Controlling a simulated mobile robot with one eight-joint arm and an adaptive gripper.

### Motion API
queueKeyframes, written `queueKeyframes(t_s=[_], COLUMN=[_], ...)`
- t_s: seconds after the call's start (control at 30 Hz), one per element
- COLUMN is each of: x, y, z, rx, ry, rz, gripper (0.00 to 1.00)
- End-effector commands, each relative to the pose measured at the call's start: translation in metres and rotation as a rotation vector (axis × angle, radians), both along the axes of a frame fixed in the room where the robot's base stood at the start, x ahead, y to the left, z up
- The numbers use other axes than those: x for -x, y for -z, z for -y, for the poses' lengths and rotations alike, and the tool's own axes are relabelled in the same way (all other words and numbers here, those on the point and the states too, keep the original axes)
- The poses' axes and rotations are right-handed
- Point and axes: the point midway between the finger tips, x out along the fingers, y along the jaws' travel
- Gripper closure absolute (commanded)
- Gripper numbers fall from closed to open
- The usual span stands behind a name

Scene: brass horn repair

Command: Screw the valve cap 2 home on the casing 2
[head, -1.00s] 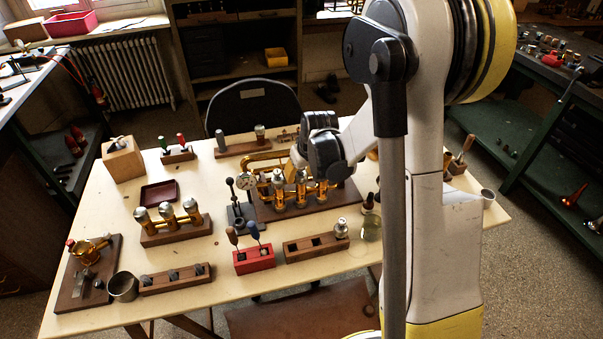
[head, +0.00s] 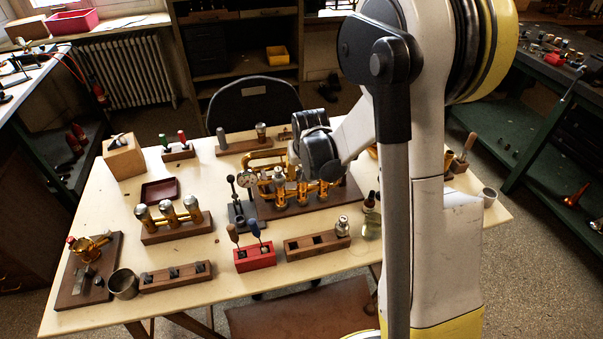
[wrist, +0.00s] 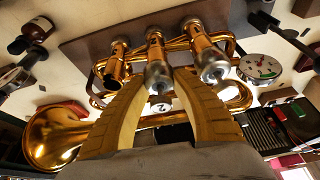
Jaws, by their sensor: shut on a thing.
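The brass horn (head: 300,191) lies on a dark wooden board on the bench. In the wrist view its casings stand in a row. My gripper (wrist: 160,78) has its two yellow fingers closed around a silver cap (wrist: 158,74), valve cap 2, at the end of the middle casing, casing 2 (wrist: 155,46). The cap looks in line with the casing; how far it is threaded cannot be told. A white tag marked 2 (wrist: 163,103) shows between the fingers. The right casing bears a silver cap (wrist: 213,68); the left casing (wrist: 114,75) shows a dark end. My wrist partly hides the horn in the head view.
A dial gauge (wrist: 260,68) stands close to the right casing; the horn's bell (wrist: 55,138) is at left. On the bench are a valve rack (head: 178,231), a red tool block (head: 255,257), a wooden slot block (head: 318,245) and a bottle (head: 371,218).

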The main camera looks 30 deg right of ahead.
Motion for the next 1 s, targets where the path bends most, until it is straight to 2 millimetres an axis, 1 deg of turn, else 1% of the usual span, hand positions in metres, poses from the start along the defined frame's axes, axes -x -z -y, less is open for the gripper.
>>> queueKeyframes(t_s=[0.1,0.2,0.47,0.57,0.8,0.9,1.0], x=[-0.0002,0.0001,0.0002,0.0001,0.0004,0.001,0.0013], y=[0.0014,0.0009,0.0003,0.001,0.0016,0.0014,0.0009], z=[-0.0008,0.0003,0.0009,0.0002,0.0009,0.0018,0.002], rx=[0.001,0.0,0.0,-0.001,0.001,0.001,-0.001], ry=[0.126,0.184,0.196,0.236,0.548,0.626,0.647], rz=[-0.001,-0.001,-0.001,-0.002,-0.001,-0.001,0.0], gripper=[1.0,1.0,1.0,1.0,1.0,1.0,1.0])
